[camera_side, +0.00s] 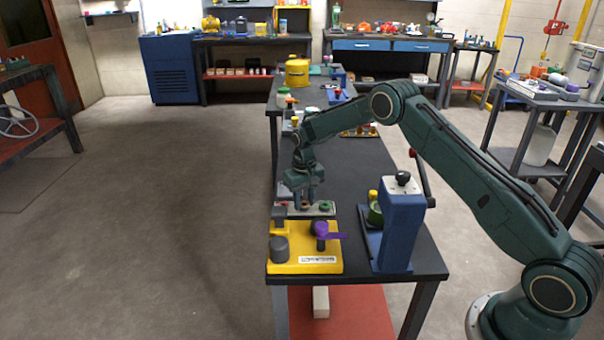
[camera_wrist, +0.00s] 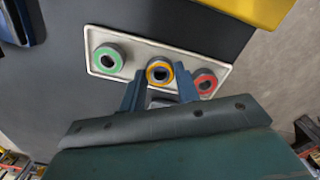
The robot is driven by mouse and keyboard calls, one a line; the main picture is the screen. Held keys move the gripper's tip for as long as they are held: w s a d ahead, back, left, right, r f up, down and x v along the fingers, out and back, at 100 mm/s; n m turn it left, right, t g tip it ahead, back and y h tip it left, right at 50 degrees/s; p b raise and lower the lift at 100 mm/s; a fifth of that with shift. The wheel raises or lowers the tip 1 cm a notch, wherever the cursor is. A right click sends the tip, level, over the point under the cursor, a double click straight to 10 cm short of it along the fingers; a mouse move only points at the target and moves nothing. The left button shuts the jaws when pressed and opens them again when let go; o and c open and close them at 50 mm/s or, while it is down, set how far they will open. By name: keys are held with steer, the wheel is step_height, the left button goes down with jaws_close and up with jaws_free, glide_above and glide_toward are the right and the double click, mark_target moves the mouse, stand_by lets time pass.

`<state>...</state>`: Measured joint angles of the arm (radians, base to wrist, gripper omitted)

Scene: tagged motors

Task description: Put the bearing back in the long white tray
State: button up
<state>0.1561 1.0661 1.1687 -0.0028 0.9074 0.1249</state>
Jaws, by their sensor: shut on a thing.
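The long white tray (camera_wrist: 141,42) lies on the dark bench in the wrist view; it also shows below my gripper in the side view (camera_side: 333,212). A green-ringed bearing (camera_wrist: 108,59) sits at its left end and a red-ringed bearing (camera_wrist: 204,82) at its right end. My gripper (camera_wrist: 160,78) is shut on the orange-ringed bearing (camera_wrist: 160,66) between those two, over the middle of the tray. In the side view my gripper (camera_side: 304,203) points down at the tray. I cannot tell whether the held bearing touches the tray floor.
A yellow fixture (camera_side: 300,262) with grey posts and a purple handle (camera_side: 328,235) stands right in front of the tray. A blue press (camera_side: 403,230) with a lever stands to its right. Dark bench surface is clear behind the press. A yellow can (camera_side: 297,72) stands far back.

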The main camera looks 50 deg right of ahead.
mark_target(304, 204)
steer(key=o, duration=0.9)
steer(key=shift+f, duration=0.1)
steer(key=shift+c, duration=0.2)
step_height(304, 204, up, 12)
stand_by(0.4)
stand_by(0.4)
